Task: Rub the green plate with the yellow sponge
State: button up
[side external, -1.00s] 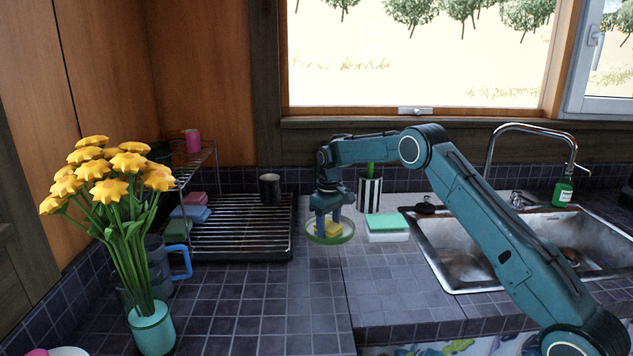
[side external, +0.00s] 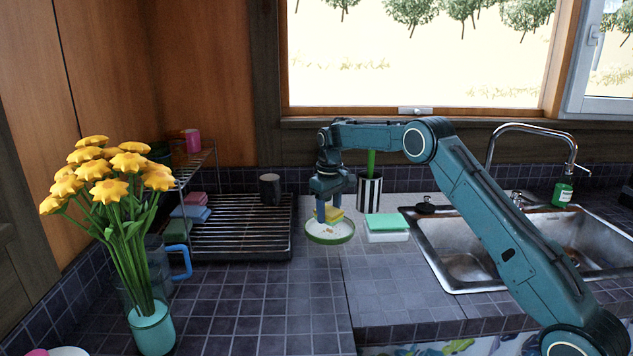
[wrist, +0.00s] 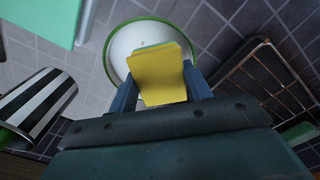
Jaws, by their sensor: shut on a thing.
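The green plate (side external: 320,237) has a white inside and a green rim and lies on the tiled counter beside the drying rack. A few small brownish marks show on its white inside. My gripper (side external: 328,215) is shut on the yellow sponge (side external: 335,214) just above the plate's far part. In the wrist view the sponge (wrist: 160,75) sits between both fingers and covers part of the plate (wrist: 124,44). I cannot tell whether the sponge touches the plate.
A striped cup (side external: 370,190) stands behind and right of the plate. A green-and-white sponge block (side external: 387,226) lies right of it, before the sink (side external: 470,270). The drying rack (side external: 240,228) is left, with a dark mug (side external: 270,189). Yellow flowers (side external: 110,180) stand front left. The front counter is clear.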

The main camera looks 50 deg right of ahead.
jog(key=shift+r, duration=0.6)
jog(key=shift+r, duration=0.15)
jog(key=shift+r, duration=1.35)
jog(key=shift+d+f, duration=0.35)
jog(key=shift+f, duration=0.2)
